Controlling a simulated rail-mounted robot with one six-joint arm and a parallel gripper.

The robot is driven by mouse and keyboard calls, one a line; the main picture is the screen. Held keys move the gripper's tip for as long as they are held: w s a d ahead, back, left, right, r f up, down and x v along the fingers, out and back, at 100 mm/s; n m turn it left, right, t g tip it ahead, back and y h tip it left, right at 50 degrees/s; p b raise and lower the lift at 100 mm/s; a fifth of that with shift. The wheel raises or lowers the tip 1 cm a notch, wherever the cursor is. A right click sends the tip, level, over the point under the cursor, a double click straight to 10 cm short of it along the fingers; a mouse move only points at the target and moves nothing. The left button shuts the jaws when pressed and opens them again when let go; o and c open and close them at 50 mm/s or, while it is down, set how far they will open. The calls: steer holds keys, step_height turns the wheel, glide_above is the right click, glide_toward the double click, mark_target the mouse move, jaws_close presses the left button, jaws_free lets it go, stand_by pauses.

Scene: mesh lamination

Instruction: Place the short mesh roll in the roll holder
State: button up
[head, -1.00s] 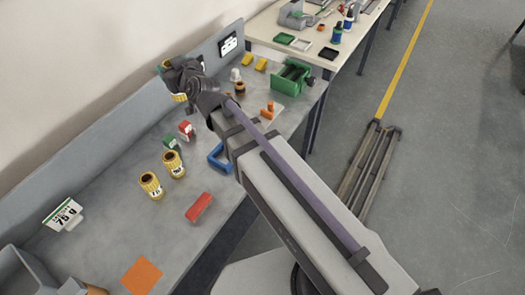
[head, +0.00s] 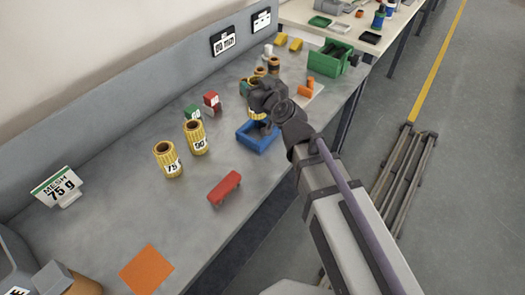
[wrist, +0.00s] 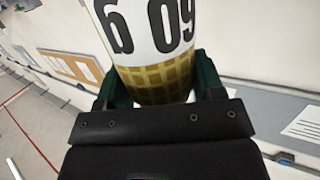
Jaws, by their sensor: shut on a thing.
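My gripper (head: 262,104) is shut on a yellow mesh roll (head: 257,115), mostly hidden behind it in the head view. In the wrist view the roll (wrist: 155,80) stands between the green fingers of my gripper (wrist: 160,88), its white label reading 60 g upside down. The blue open holder (head: 256,146) sits on the grey bench directly below my gripper in the head view. The roll appears just over it; I cannot tell whether they touch. Two other yellow rolls, marked 75 (head: 167,160) and 90 (head: 195,138), stand upright to the left.
A red block (head: 224,187) lies in front of the holder. A green device (head: 334,60) is at the far right.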

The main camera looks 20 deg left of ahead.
mark_target(261, 119)
steer(key=shift+s+a+f, duration=0.1)
steer(key=shift+a+f, duration=0.1)
steer(key=shift+f, duration=0.05)
step_height(261, 119, down, 10)
steer(key=b, duration=1)
steer(key=shift+f, duration=0.15)
steer(key=shift+r, duration=0.3)
steer(key=shift+f, duration=0.2)
steer(key=o, duration=1.4)
steer(key=shift+o, duration=0.2)
steer(key=shift+r, duration=0.15)
